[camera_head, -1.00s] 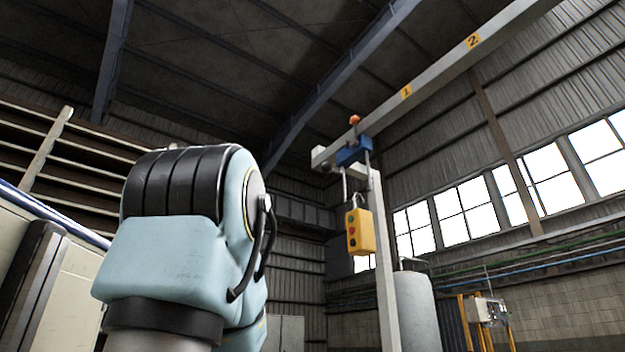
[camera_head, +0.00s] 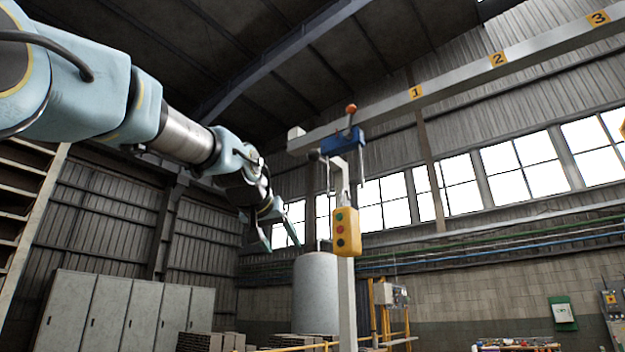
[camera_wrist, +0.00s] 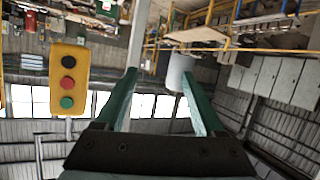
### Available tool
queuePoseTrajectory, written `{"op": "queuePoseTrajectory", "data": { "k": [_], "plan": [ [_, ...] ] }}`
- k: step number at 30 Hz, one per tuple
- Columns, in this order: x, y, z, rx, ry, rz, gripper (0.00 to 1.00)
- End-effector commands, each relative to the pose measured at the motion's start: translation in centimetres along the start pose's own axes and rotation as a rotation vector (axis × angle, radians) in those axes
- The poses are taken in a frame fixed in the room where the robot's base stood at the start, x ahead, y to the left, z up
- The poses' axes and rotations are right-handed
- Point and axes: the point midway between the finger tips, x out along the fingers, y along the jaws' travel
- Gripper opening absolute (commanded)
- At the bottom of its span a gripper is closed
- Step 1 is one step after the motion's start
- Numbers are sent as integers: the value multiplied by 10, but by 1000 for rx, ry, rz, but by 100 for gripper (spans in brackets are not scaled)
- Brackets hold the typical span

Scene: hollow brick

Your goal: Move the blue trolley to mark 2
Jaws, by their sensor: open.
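The blue trolley (camera_head: 343,142) sits on the pale overhead beam (camera_head: 455,81) near its left end, left of mark 1 (camera_head: 415,92). An orange knob (camera_head: 350,109) stands above it. Mark 2 (camera_head: 498,59) is a yellow plate farther right on the beam. A yellow pendant (camera_head: 346,232) with green, red and dark buttons hangs below the trolley; in the wrist view the pendant (camera_wrist: 68,78) is at the left, outside my fingers. My gripper (camera_head: 280,244) is open and empty, left of the pendant in the head view. Both fingers also show in the wrist view (camera_wrist: 157,71).
Mark 3 (camera_head: 598,18) is farther right on the beam. A pale post (camera_head: 347,300) stands behind the pendant. A grey tank (camera_head: 316,290) stands beyond my gripper. Grey lockers (camera_head: 125,312) are at the lower left. Windows line the back wall.

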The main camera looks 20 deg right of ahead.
Motion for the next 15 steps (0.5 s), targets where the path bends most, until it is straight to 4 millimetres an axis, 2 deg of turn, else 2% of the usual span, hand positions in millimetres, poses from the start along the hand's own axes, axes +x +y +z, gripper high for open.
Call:
{"op": "queuePoseTrajectory", "data": {
  "k": [1, 3, 6, 10, 12, 15],
  "plan": [
    [-29, 24, -47, 0, 73, 53, 71],
    [-64, 43, -92, -8, 155, 108, 71],
    [-105, 60, -138, -23, 240, 168, 71],
    [-138, 68, -169, -38, 304, 213, 71],
    [-144, 70, -176, -42, 318, 223, 71],
    [-140, 72, -182, -44, 321, 227, 71]
  ]
}}
